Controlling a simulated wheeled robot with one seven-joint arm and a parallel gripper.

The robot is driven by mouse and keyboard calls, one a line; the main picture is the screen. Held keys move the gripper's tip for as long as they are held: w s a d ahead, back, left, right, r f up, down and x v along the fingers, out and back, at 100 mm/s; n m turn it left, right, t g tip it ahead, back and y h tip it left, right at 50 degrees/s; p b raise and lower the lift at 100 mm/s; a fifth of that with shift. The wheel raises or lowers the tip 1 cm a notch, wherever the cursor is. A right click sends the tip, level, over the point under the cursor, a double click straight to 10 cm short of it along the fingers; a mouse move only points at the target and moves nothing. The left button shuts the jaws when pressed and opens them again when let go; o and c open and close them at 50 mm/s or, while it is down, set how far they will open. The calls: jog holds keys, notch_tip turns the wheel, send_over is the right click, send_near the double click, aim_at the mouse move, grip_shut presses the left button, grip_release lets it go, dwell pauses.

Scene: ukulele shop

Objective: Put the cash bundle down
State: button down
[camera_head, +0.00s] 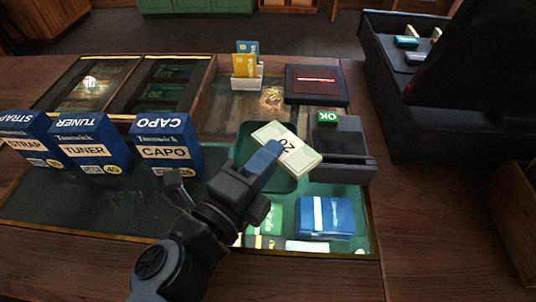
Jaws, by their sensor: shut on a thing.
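The cash bundle (303,160) is a pale cream and green block with a dark number on its band. My gripper (268,158) is shut on it, with a blue-grey finger across its near left side. The bundle is over a dark green tray (245,142), covering part of it. I cannot tell how high the bundle is above the tray. The second finger is hidden.
Blue boxes marked strap, tuner and capo (165,143) stand at left. A dark device with a green OK button (327,118) is right of the tray. A card holder (247,82), a black pad (316,88) and a dark open case (400,110) stand further back. A blue pack (327,218) is in front.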

jog(key=shift+f, duration=0.15)
jog(key=shift+f, duration=0.35)
jog(key=shift+f, duration=0.1)
jog(key=c, duration=1.2)
grip_release()
